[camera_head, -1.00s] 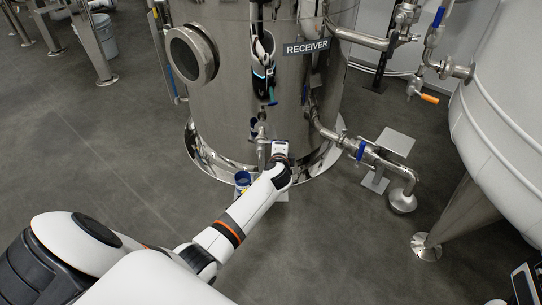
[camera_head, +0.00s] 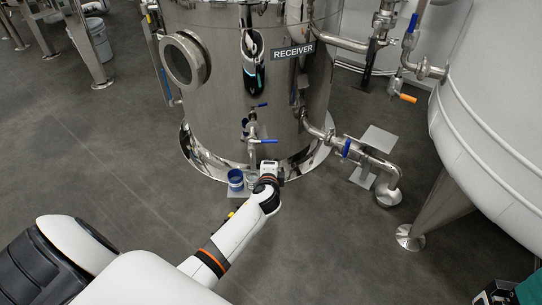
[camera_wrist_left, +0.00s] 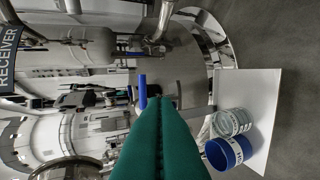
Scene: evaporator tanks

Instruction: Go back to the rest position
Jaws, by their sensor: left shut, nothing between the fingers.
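My left gripper (camera_head: 270,168) is low in front of the steel RECEIVER tank (camera_head: 225,115), its fingers mostly hidden in the head view. In the left wrist view its green fingers (camera_wrist_left: 158,140) are shut together with nothing between them. A tank outlet valve with a blue lever (camera_head: 264,141) is just above the gripper, apart from it. The lever shows beyond the fingertips in the wrist view (camera_wrist_left: 142,91).
A steel pipe with a blue-handled valve (camera_head: 346,148) runs right of the tank. A large white tank (camera_head: 495,120) on a steel leg stands farther right. The grey floor between is clear.

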